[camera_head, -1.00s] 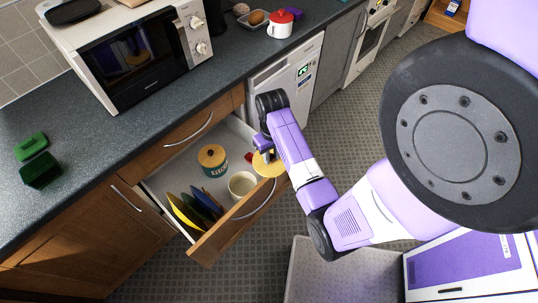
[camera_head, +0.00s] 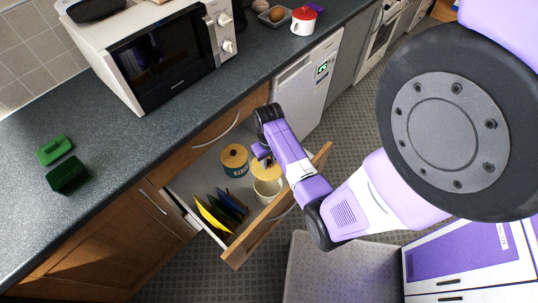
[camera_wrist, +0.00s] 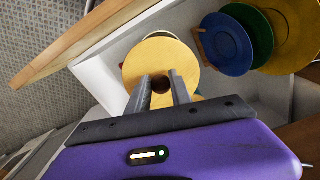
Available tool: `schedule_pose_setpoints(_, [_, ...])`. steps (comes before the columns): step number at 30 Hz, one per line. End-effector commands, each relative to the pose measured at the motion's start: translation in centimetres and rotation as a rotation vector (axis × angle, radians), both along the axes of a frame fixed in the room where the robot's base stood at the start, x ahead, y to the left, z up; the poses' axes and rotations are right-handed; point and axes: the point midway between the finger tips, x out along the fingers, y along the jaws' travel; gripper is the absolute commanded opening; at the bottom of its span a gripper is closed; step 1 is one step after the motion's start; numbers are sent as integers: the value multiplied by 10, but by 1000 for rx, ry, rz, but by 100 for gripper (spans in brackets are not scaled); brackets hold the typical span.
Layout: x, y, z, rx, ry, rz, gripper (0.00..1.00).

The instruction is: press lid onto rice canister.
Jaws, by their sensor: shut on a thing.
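A round yellow lid (camera_wrist: 160,55) with a dark knob (camera_wrist: 160,85) fills the middle of the wrist view. My gripper (camera_wrist: 161,84) is shut on that knob, and the lid (camera_head: 262,171) also shows in the head view. A cream canister (camera_head: 268,191) stands in the open drawer, just below the lid in the head view, its opening partly showing. Its label is not visible. The lid partly overlaps it; I cannot tell whether they touch. In the wrist view the lid hides what lies under it.
A teal canister (camera_head: 235,165) with a yellow lid stands beside it in the drawer (camera_head: 178,187). Yellow, green and blue plates (camera_head: 213,215) stand upright in the drawer. The drawer's wooden front (camera_head: 250,244) is close to my arm. A microwave (camera_head: 165,62) sits on the counter.

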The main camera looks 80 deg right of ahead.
Motion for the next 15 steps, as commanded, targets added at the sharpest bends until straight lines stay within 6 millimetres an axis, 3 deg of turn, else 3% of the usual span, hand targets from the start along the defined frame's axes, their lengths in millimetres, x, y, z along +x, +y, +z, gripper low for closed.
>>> schedule_pose_setpoints(7, [-3, 3, -46, 3, 3, -1, 0])
schedule_pose_setpoints(15, [-3, 4, -64, -1, 1, 0, 0])
